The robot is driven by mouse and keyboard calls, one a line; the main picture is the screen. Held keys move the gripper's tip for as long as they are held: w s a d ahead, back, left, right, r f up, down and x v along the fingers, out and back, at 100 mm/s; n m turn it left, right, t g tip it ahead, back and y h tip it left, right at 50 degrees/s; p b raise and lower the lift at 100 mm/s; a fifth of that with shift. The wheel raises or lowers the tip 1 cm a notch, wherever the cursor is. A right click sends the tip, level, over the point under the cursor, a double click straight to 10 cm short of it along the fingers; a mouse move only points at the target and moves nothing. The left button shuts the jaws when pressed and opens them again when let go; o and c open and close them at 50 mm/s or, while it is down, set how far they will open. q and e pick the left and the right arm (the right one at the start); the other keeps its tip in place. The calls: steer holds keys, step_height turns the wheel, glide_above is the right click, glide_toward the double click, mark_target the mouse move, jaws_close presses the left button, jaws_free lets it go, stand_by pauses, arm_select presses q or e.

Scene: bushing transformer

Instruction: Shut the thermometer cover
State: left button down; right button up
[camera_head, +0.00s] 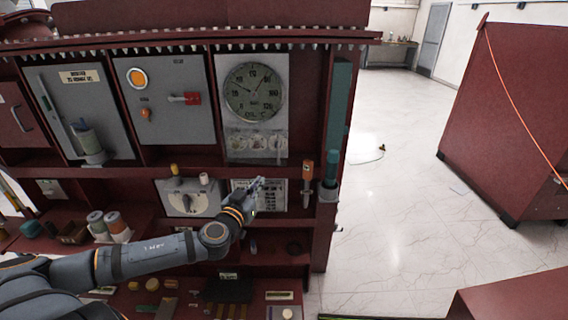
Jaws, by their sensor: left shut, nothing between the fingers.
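The round thermometer dial (253,92) is set in a pale panel at the upper right of the dark red cabinet. Small round gauges sit in a row below it. A clear pane seems to show around the dial, but I cannot tell its edges or whether the cover stands open. My left gripper (257,187) is shut and empty. It shows below the dial, in front of a white printed label plate (272,195), apart from the dial. My right gripper is not in view.
A grey panel with a red switch (192,98) is left of the dial. A teal upright strip (338,115) and an orange-handled tool (307,180) are to its right. Shelves below hold small items. Pale floor (400,200) is open between the cabinet and a large red block (515,115).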

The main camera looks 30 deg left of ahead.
arm_select(q)
steer(key=w+b, duration=0.1)
steer(key=b, duration=0.1)
steer(key=p, duration=0.2)
glide_toward(278, 156)
steer(key=w, duration=0.3)
steer(key=w+a, duration=0.1)
steer(key=w, duration=0.1)
steer(key=shift+w+r, duration=0.1)
steer(key=shift+w, duration=0.25)
steer(key=shift+w+a+f+p, duration=0.1)
steer(key=shift+w+f+p, duration=0.1)
steer(key=shift+w+p, duration=0.25)
steer(key=shift+w, duration=0.1)
